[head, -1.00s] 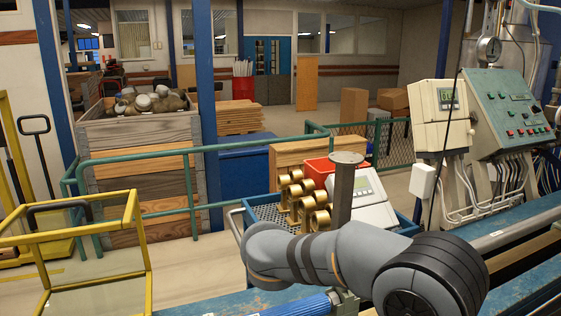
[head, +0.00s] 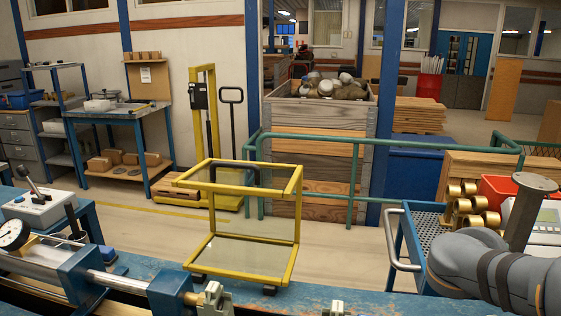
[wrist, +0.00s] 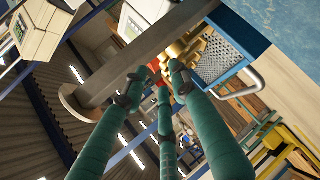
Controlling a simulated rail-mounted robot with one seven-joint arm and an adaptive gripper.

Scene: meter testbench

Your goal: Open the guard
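The guard (head: 240,225) is a yellow frame with clear panels and a dark handle (head: 222,172) on its upper part. It stands at the blue bench in the middle of the head view. Its yellow frame also shows at the lower right of the wrist view (wrist: 281,140). My gripper (wrist: 158,86) shows in the wrist view as teal fingers spread apart with nothing between them. It is away from the guard and not touching it. In the head view my arm is at the right edge, and the gripper itself is out of sight.
A grey post with a round top (head: 529,205) stands close to my arm. Behind it is a blue trolley (head: 428,240) with brass fittings (head: 462,205). Green railings (head: 350,140) run behind the guard. A dial gauge (head: 13,234) and clamp parts (head: 213,300) lie along the bench.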

